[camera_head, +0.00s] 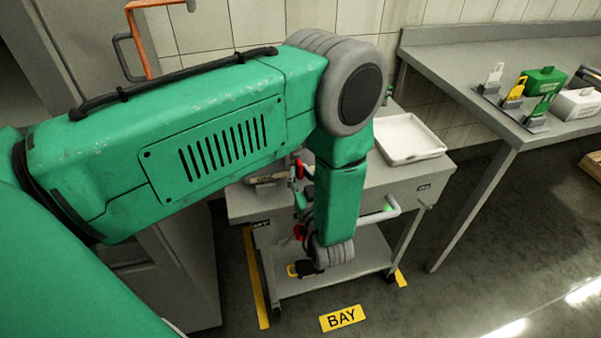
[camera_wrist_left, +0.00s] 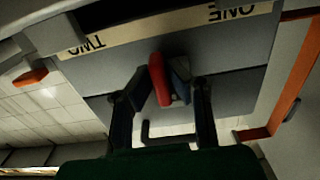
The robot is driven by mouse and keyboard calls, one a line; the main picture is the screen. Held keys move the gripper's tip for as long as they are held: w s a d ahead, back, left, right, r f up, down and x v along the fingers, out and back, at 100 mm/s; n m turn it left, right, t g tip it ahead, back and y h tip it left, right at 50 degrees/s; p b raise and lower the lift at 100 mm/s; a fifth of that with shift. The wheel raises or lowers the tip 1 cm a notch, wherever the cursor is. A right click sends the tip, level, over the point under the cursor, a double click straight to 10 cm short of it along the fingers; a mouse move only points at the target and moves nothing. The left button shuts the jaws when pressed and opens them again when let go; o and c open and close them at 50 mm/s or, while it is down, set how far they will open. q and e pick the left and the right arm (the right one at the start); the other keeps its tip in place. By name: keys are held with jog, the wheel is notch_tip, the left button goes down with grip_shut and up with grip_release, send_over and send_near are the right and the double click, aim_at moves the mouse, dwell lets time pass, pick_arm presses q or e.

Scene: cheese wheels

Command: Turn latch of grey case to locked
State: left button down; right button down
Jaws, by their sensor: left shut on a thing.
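The grey case shows in the left wrist view as a grey face (camera_wrist_left: 235,88) with a pale label strip (camera_wrist_left: 150,32) reading "TWO" and "ONE" upside down. A red latch piece (camera_wrist_left: 161,82) stands out below the strip, with a dark blue-grey part beside it. My left gripper (camera_wrist_left: 170,88) has a dark finger on each side and is shut on the red latch. In the head view my green arm hides most of the case and the fingers. Whether the latch points to a locked mark cannot be told.
A grey cart stands behind my arm with a white tray (camera_head: 409,139) on top. A grey side table (camera_head: 445,68) at right holds a green box (camera_head: 545,82) and a white box (camera_head: 577,104). A yellow BAY sign (camera_head: 343,318) lies on the floor, with clear floor to its right.

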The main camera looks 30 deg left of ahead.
pick_arm(q)
jog(key=shift+s+d+f, duration=0.1)
jog(key=shift+d+f, duration=0.05)
jog(key=shift+f, duration=0.1)
jog(key=c, duration=1.6)
grip_release()
jog(key=shift+o, duration=0.2)
jog(key=shift+r, duration=0.15)
jog(key=shift+d, duration=0.1)
jog(key=shift+s+d, duration=0.2)
jog(key=shift+d, duration=0.05)
jog(key=v, duration=1.1)
